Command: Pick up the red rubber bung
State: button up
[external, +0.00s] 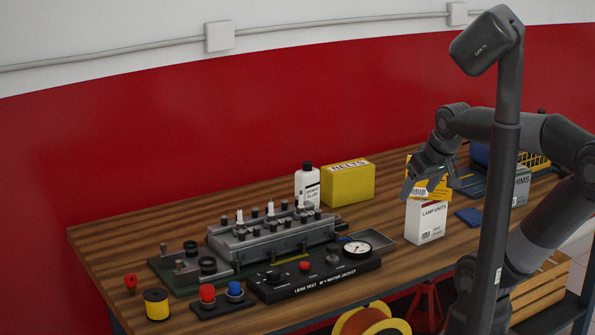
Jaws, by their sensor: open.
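A small red piece (130,282) stands near the left front edge of the wooden bench and looks like the red rubber bung. A red round-topped piece (207,292) sits on a black base beside a blue one (234,288); I cannot tell for certain which red piece is the bung. My gripper (430,188) is open and empty. It hangs in the air at the right, by the white lamp units box (425,222), far from both red pieces.
A grey engine block rig (272,240) and a black leak test panel (315,278) with a gauge fill the middle. A white bottle (307,187) and yellow box (348,184) stand behind. The bench's far left is clear.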

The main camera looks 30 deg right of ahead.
jog(key=shift+c, duration=0.6)
jog(key=shift+w, duration=0.1)
jog(key=w+a+r+n+g, duration=0.2)
jog(key=w+a+r+n, duration=0.1)
jog(key=w+a+n, duration=0.65)
jog(key=n+g, duration=0.4)
jog(key=n, duration=1.8)
send_over(207, 287)
jog(key=f, duration=1.7)
jog(key=shift+s+d+f, duration=0.25)
jog(key=shift+s+f, duration=0.05)
jog(key=shift+f, duration=0.1)
jog(key=shift+w+a+f, duration=0.15)
jog(key=shift+f, duration=1.4)
jog(key=shift+w+a+f, duration=0.15)
jog(key=shift+f, duration=1.4)
jog(key=c, duration=1.1)
